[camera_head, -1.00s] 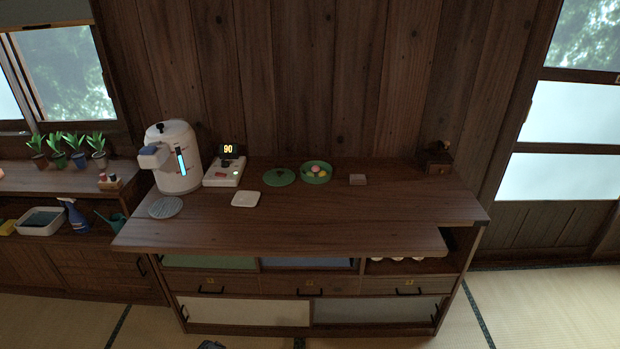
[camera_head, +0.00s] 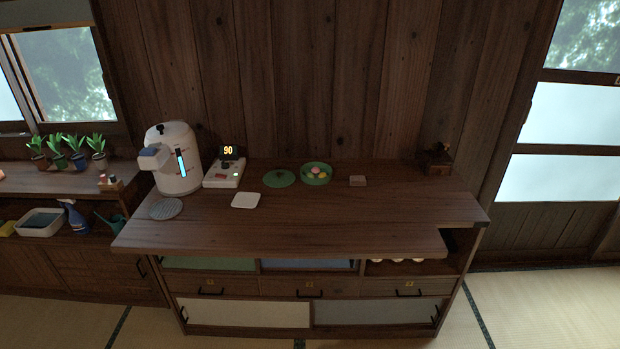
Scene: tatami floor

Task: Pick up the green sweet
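A green round bowl (camera_head: 305,179) stands on the wooden counter near the back wall. It holds several small sweets, with pink, yellow and orange ones visible. I cannot make out a green sweet against the green of the bowl at this size. A flat green round lid (camera_head: 279,179) lies just left of the bowl, apart from it. My gripper is not in this view.
A white water dispenser (camera_head: 178,165) and a white device with a lit "90" display (camera_head: 222,173) stand left of the lid. A white square plate (camera_head: 245,200) and grey round mat (camera_head: 166,208) lie in front. The counter (camera_head: 330,220) is clear in front.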

